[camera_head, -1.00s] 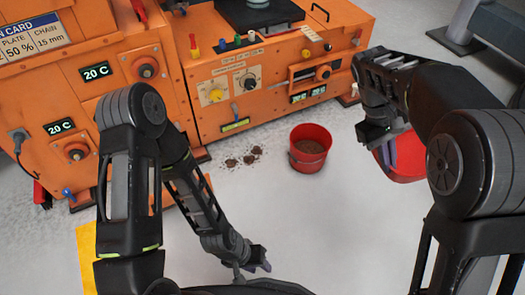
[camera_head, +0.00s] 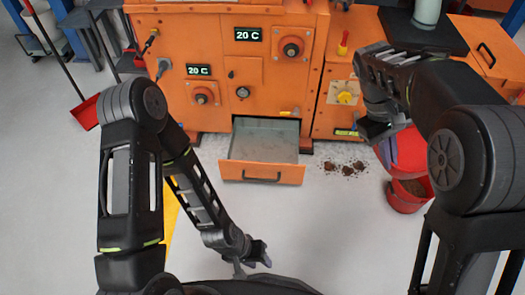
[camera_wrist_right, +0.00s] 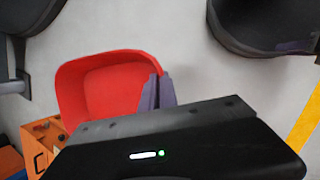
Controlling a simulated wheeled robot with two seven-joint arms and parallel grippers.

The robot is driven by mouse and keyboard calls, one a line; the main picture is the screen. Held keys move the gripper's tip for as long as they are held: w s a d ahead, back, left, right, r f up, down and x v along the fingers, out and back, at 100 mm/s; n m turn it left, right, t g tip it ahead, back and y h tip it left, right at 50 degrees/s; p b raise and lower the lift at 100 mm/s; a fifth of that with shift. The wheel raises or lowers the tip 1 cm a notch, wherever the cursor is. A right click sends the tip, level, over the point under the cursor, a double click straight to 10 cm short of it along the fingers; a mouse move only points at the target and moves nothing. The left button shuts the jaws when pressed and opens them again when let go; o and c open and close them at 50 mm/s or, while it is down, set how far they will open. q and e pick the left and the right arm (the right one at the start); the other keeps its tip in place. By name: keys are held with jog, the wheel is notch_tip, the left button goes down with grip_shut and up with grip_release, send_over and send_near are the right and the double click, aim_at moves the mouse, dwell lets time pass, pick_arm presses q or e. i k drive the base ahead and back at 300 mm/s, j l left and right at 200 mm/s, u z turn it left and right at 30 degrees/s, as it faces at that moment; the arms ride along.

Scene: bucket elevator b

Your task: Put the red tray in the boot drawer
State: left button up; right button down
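The red tray (camera_head: 410,152) hangs at the right in the head view, partly hidden by my right arm. My right gripper (camera_head: 386,150) is shut on its edge; the right wrist view shows the fingers (camera_wrist_right: 157,92) on the rim of the tray (camera_wrist_right: 108,88), which looks empty. The boot drawer (camera_head: 262,172) stands pulled out low on the orange machine, left of the tray. Its grey inside looks empty. My left gripper (camera_head: 257,256) is low at the front, below the drawer in the picture, with nothing seen in it; its finger opening is unclear.
A red bucket (camera_head: 402,200) with brown contents stands on the floor behind and below the tray. Brown spill (camera_head: 347,168) lies between drawer and bucket. A long-handled red dustpan (camera_head: 86,112) is at the left. The floor before the drawer is clear.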

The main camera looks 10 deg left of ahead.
aim_at(264, 153)
jog(key=u, duration=0.45)
jog(key=i+j, duration=0.55)
jog(key=j, duration=0.15)
jog(key=i+j, duration=0.6)
